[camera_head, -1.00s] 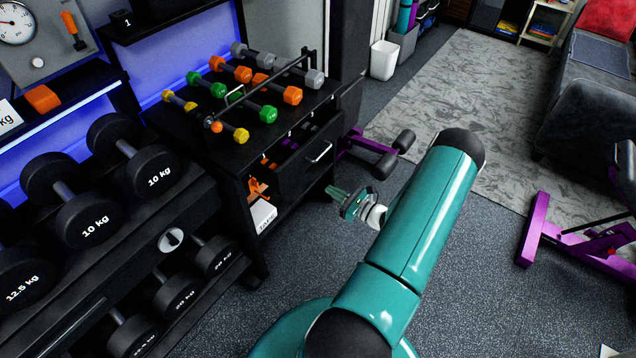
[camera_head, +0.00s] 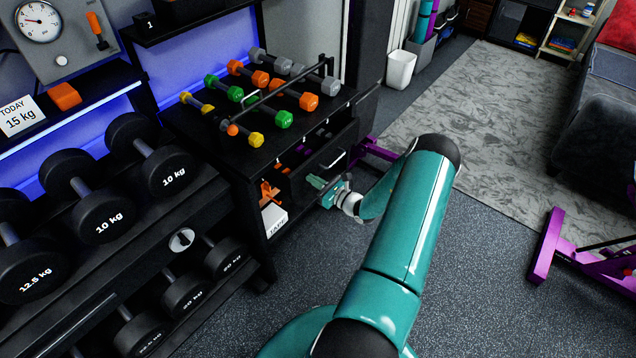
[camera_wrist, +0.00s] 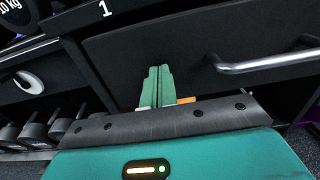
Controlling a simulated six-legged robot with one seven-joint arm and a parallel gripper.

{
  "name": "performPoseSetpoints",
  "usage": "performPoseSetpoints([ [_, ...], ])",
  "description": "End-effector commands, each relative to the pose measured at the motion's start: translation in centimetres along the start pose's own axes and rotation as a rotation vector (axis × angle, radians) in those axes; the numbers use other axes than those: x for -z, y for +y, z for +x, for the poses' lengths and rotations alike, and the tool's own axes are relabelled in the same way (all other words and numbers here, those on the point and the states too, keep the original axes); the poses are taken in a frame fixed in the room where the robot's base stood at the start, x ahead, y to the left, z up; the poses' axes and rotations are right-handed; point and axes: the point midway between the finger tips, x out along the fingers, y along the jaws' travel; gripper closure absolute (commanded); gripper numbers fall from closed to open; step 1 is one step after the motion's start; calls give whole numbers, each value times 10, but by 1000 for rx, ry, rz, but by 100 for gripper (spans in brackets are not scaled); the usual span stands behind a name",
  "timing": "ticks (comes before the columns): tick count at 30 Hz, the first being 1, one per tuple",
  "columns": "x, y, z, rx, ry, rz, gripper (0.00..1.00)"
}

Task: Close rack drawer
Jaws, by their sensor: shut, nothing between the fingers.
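The rack drawer (camera_head: 318,172) is a dark box front with a silver bar handle, under the dumbbell-topped rack (camera_head: 230,140). In the wrist view the drawer front (camera_wrist: 150,40) fills the upper middle, with its handle (camera_wrist: 268,63) at the right. My gripper (camera_head: 316,183) is at the drawer front, below and left of the handle. In the wrist view its green fingers (camera_wrist: 158,75) are together and empty, pointing at the drawer front left of the handle. I cannot tell whether the fingertips touch it. My arm hides part of the floor beside the rack.
Large black dumbbells (camera_head: 95,200) fill the rack at left. Small coloured dumbbells (camera_head: 245,85) lie on the rack top beside a black rail. A white card (camera_head: 272,218) and an orange item (camera_head: 268,192) are left of the drawer. Purple gym equipment (camera_head: 575,262) stands at right; open floor lies between.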

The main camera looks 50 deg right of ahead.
Motion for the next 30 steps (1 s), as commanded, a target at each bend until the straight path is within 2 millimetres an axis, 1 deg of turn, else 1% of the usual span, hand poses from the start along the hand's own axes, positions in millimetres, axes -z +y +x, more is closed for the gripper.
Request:
performPoseSetpoints([
  [5,0,0,0,0,0,0,100],
  [8,0,0,8,-1,-1,-1,100],
  [11,0,1,27,-3,-1,-1,100],
  [15,0,1,67,-3,-3,-2,100],
  [18,1,1,92,-3,-1,-1,100],
  [21,0,0,111,-1,-2,-1,100],
  [24,0,0,120,0,0,-1,100],
  [30,-1,0,124,1,-1,-1,100],
])
